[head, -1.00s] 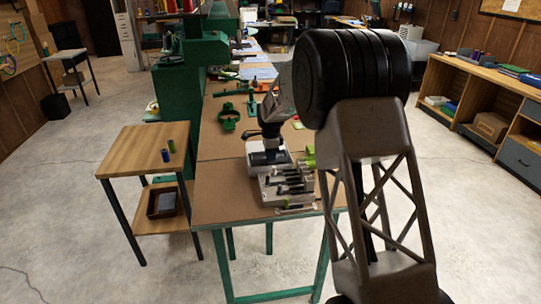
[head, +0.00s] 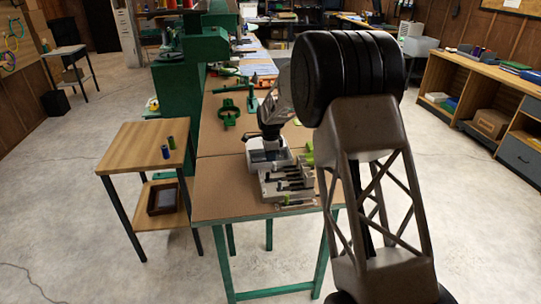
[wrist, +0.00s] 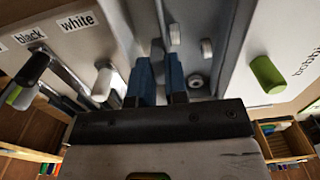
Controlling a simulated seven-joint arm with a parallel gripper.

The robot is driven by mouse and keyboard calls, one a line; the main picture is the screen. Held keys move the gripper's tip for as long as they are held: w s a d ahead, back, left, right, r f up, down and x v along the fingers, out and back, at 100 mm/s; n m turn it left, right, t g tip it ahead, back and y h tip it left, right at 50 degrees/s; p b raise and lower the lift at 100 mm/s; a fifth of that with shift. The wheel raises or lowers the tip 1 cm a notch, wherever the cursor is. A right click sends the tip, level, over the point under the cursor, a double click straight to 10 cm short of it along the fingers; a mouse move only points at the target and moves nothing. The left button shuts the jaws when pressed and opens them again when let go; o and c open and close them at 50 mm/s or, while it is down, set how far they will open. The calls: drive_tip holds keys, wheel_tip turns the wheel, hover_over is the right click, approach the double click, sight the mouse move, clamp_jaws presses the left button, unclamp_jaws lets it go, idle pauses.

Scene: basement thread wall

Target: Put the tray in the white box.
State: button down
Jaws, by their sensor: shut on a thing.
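My gripper (wrist: 160,85) is shut on a thin upright wall between its blue fingertips. This looks like part of the grey tray (wrist: 225,25), which has small pale pegs and a round fitting inside. In the head view my gripper (head: 270,142) points down at the white box (head: 254,161) on the table. It hides part of the box, so I cannot tell how far the tray is inside or whether it touches the walls. A pale holder with dark-handled tools (head: 285,187) sits just in front of the box.
In the wrist view, pale surfaces carry labels "black" and "white", and a green cylinder (wrist: 267,75) is at right. Green clamps (head: 229,113) lie behind the box. A wooden side table (head: 140,150) stands left. The brown tabletop (head: 220,190) is bare left of the holder.

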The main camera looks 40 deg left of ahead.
drive_tip(key=shift+f, duration=0.4)
drive_tip(key=c, duration=1.1)
unclamp_jaws()
drive_tip(key=shift+o, duration=0.2)
drive_tip(key=shift+r, duration=3.5)
